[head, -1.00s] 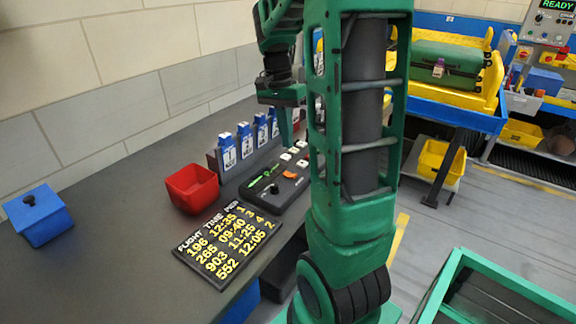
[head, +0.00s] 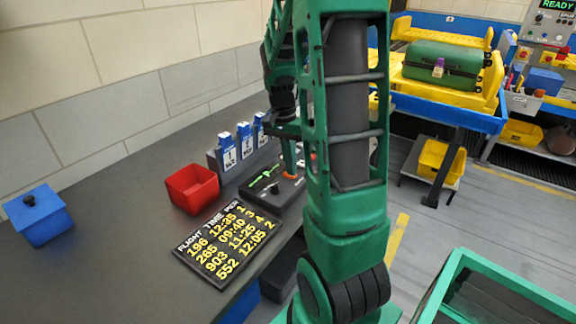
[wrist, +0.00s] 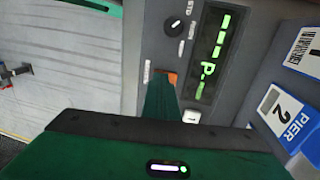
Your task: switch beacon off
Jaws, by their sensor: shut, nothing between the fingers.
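A dark control panel (head: 259,200) lies on the counter. It carries a small orange switch (head: 290,176), a black knob and a green-lit strip. My gripper (head: 290,168) is shut and empty, pointing down with its tip at the orange switch. In the wrist view, my green fingers (wrist: 160,98) reach the orange switch (wrist: 172,78) and cover part of it. I cannot tell whether they touch or which way the switch is set. The knob (wrist: 172,25) and a white button (wrist: 191,116) are close by. No beacon lamp can be made out.
Blue-and-white pier tags (head: 244,140) stand in a holder behind the panel. A red bin (head: 192,188), a flight board (head: 228,240) and a blue box (head: 38,214) are on the counter. A green suitcase (head: 438,62) lies on the yellow conveyor at the right.

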